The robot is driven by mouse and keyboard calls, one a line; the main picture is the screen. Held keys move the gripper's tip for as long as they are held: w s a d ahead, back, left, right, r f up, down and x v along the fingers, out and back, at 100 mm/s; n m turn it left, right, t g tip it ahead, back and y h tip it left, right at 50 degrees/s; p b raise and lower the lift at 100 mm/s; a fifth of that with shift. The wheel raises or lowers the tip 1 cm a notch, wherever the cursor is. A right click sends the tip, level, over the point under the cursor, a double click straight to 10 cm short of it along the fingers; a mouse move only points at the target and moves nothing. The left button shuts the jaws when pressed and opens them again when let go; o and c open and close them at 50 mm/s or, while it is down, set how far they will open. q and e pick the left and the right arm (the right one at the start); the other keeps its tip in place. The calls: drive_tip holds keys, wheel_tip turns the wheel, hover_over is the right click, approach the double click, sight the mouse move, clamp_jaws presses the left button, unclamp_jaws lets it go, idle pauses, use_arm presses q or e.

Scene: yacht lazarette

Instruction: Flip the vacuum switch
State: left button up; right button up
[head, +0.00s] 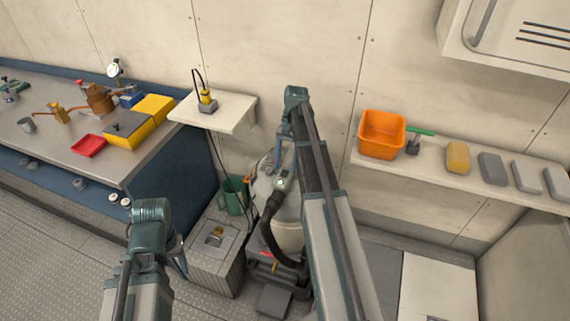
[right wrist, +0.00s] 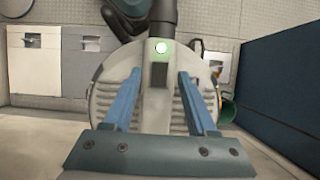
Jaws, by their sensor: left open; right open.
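The vacuum (head: 264,186) is a grey round-topped canister standing on the floor against the wall. My right arm hides much of its right side. In the right wrist view its ribbed round lid (right wrist: 108,82) fills the middle. A dark rectangular patch, which looks like the switch (right wrist: 159,75), sits on the lid below a round green glowing light (right wrist: 161,47). My right gripper (right wrist: 158,82) is open and empty, its two blue fingers on either side of the dark patch; contact cannot be told. My left gripper (head: 180,262) is at the lower left, away from the vacuum, its fingers mostly hidden.
A black hose (head: 268,222) curves down the vacuum's front. A green bucket (head: 233,196) and a grey bin (head: 213,245) stand to its left. A small shelf (head: 232,112) and a long shelf (head: 457,182) with an orange bin (head: 382,134) jut from the wall. A workbench (head: 60,148) is at left.

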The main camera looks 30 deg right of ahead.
drive_tip(key=p+v, duration=1)
drive_tip(key=v, duration=0.2)
drive_tip(key=shift+r+p, duration=0.25)
drive_tip(key=shift+p, duration=0.1)
drive_tip(key=shift+w+d, duration=0.1)
drive_tip(key=s+a+f+n+h, duration=0.1)
drive_tip(key=s+a+n+h, duration=0.2)
drive_tip(key=a, duration=0.8)
drive_tip(key=s+a+n, duration=0.3)
drive_tip(key=s+a, duration=0.2)
drive_tip(key=a, duration=0.5)
drive_tip(key=s+a+n+t+h, duration=0.2)
drive_tip(key=s+a+n, duration=0.5)
drive_tip(key=s+a, duration=0.5)
drive_tip(key=shift+s+a+f+n+t, duration=0.15)
drive_tip(key=shift+a+f+n+t, duration=0.3)
drive_tip(key=shift+a, duration=0.55)
